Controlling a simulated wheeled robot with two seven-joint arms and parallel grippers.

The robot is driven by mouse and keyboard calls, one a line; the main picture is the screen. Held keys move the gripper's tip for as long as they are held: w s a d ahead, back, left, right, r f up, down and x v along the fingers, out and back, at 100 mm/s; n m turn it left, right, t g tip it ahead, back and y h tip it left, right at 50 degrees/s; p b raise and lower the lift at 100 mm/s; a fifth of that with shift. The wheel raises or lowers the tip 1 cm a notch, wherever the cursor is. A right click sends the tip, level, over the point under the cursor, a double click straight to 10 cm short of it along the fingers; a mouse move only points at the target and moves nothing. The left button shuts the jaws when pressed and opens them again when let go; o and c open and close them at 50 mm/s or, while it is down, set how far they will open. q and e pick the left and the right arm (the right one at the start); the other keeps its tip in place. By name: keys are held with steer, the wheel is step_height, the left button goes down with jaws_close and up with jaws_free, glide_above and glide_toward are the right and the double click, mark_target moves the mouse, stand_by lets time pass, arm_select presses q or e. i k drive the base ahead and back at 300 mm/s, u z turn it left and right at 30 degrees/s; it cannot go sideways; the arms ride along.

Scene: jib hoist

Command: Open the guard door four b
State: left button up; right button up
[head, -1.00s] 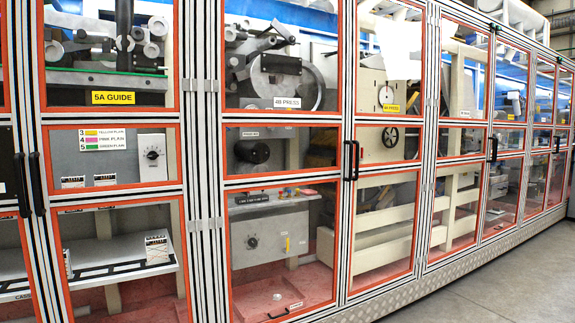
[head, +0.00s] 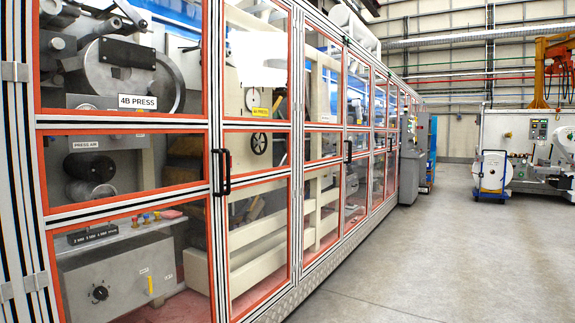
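The guard door with the white label "4B PRESS" (head: 137,101) behind its clear panes fills the left of the head view. Its orange-edged frame (head: 120,206) is shut, flush with the neighbouring panels. A pair of black handles (head: 221,172) sits side by side where this door meets the door to its right. Hinges (head: 14,72) show on the left post. Neither of my grippers is in the view.
The row of guarded machine doors runs away to the right, with more black handles (head: 348,152) further along. A grey control cabinet (head: 412,160) stands at the row's far end. A white machine (head: 525,150) and a yellow hoist (head: 545,70) stand at the far right. The grey floor (head: 430,255) is clear.

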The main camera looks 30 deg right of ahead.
mark_target(34, 122)
steer(key=z, duration=0.45)
steer(key=i, duration=2.1)
steer(key=u, duration=0.25)
